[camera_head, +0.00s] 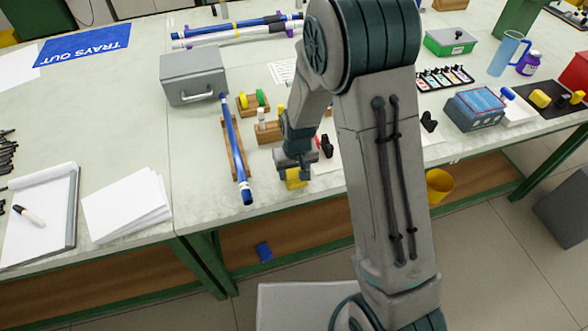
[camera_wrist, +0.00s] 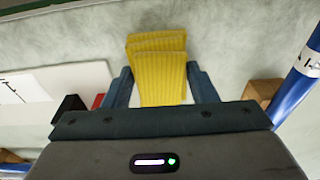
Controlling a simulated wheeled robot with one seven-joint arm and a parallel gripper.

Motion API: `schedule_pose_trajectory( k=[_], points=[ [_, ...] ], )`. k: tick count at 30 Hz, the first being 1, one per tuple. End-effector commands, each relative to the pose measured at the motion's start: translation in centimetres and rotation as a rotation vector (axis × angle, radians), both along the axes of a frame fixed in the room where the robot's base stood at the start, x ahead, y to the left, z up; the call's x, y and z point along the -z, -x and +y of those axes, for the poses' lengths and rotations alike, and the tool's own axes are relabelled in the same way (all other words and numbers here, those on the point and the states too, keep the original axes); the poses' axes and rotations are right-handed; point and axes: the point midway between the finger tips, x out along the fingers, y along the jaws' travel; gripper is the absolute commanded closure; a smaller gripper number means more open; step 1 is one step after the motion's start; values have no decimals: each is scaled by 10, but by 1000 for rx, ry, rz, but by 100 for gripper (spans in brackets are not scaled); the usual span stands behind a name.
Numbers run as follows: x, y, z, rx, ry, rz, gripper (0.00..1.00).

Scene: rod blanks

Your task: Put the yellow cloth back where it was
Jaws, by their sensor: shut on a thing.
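The yellow cloth (camera_wrist: 157,66) is ribbed and folded, and it sits between the two fingers of my gripper (camera_wrist: 160,88) in the wrist view. My gripper is shut on it. In the head view the cloth (camera_head: 296,179) shows just below my gripper (camera_head: 293,168), near the front edge of the table. Whether the cloth touches the table top cannot be told.
A blue rod (camera_head: 235,150) lies on a wooden holder to the left of my gripper. A wooden block (camera_head: 268,131) with small items stands behind. A grey metal box (camera_head: 193,76) is farther back left. Bare table (camera_head: 200,195) lies left of the rod.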

Motion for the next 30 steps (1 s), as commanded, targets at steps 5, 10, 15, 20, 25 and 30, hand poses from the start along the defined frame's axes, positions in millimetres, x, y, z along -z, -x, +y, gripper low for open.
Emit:
schedule_pose_trajectory(
  k=[5,10,15,20,25,30],
  points=[
    [2,0,0,0,0,0,26],
    [2,0,0,0,0,0,26],
    [-1,0,0,0,0,0,26],
    [-16,1,0,-1,-1,-3,26],
    [-46,4,-2,-1,-2,-6,26],
    [-78,9,-3,0,-1,-5,26]
  ],
)
